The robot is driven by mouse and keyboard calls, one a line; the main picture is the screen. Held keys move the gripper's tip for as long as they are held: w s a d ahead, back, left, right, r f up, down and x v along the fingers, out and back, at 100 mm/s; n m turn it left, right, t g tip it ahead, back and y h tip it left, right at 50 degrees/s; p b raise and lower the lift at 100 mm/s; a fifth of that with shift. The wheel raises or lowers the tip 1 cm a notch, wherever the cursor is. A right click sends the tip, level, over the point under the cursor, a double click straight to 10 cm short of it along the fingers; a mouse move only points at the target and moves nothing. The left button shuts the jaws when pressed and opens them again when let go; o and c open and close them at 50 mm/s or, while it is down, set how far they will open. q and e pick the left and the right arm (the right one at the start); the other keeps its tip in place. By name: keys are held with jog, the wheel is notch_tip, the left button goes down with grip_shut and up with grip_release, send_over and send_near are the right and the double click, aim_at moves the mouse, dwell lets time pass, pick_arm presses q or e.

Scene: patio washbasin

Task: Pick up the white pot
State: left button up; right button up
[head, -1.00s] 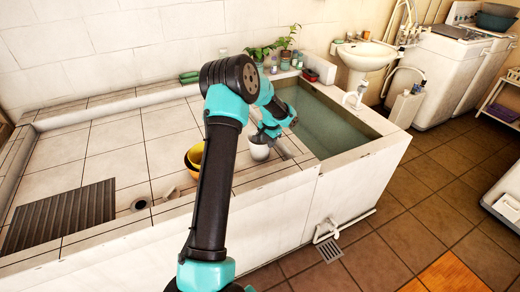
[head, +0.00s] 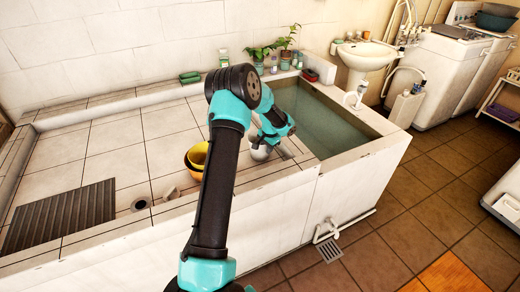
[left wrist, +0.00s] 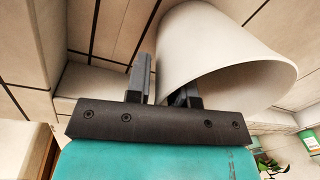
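The white pot (head: 259,153) stands on the tiled ledge just left of the water basin, partly hidden behind my left gripper (head: 268,144). One finger is outside the wall, and the other shows within the rim opening. A narrow gap shows between the outer finger and the wall. My right gripper is not in view.
Stacked yellow and orange bowls (head: 195,158) sit left of the pot, partly behind my left arm. The water-filled basin (head: 325,120) is to the right. Potted plants (head: 258,53) and small bottles line the back. The tiled top on the left is mostly clear.

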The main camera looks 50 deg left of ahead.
pick_arm(q)
grip_shut()
jog(key=shift+r, duration=0.1)
notch_tip(320, 180, up, 10)
jog(key=shift+f, duration=0.1)
dwell(0.5)
dwell(0.4)
